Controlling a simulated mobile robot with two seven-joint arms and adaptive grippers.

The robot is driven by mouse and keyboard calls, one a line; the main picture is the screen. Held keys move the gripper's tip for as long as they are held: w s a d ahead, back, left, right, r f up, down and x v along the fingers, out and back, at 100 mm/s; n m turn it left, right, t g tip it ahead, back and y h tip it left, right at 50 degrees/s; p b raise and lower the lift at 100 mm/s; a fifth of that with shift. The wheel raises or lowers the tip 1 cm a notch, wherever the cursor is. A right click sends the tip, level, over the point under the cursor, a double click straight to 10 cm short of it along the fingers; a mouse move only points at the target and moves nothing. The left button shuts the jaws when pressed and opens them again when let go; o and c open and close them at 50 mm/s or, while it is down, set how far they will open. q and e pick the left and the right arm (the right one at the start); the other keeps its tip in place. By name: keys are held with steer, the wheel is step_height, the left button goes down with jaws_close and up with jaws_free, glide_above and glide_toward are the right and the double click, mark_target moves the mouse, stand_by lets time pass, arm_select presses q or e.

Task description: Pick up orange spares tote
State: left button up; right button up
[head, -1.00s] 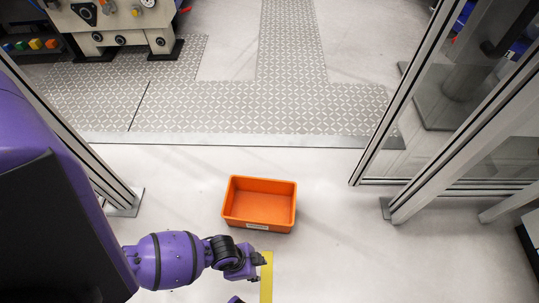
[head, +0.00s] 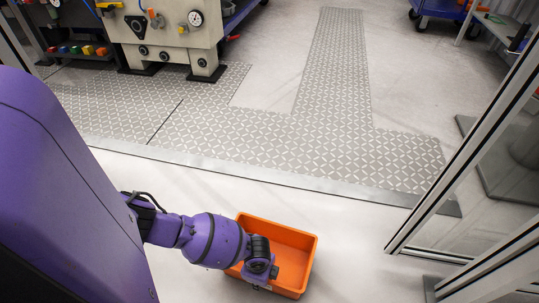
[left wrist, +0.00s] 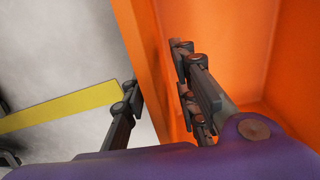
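The orange spares tote (head: 293,246) is an empty open box on the pale floor at the bottom centre of the head view. My left gripper (head: 262,279) reaches over its left side from the left and hides part of it. In the left wrist view the tote (left wrist: 245,45) fills the right half. There my left gripper (left wrist: 157,85) straddles one tote wall, one dark finger outside and the other inside. The fingers are apart; I cannot tell whether both touch the wall. My right gripper is not in view.
A yellow floor stripe (left wrist: 60,105) lies beside the tote. A framed glass panel (head: 470,190) stands on the right. A grey machine (head: 165,35) stands at the back left, beyond patterned floor plates (head: 330,130). The floor around the tote is clear.

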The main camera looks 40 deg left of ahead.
arm_select(q)
steer(key=f, duration=0.1)
steer(key=f+b, duration=0.1)
steer(key=f, duration=0.1)
steer(key=f+b, duration=0.1)
steer(key=shift+s+a+f, duration=0.1)
steer(key=shift+a+f, duration=0.05)
steer(key=shift+a, duration=0.1)
steer(key=shift+f, duration=0.1)
jaws_close()
steer(key=shift+r, duration=0.2)
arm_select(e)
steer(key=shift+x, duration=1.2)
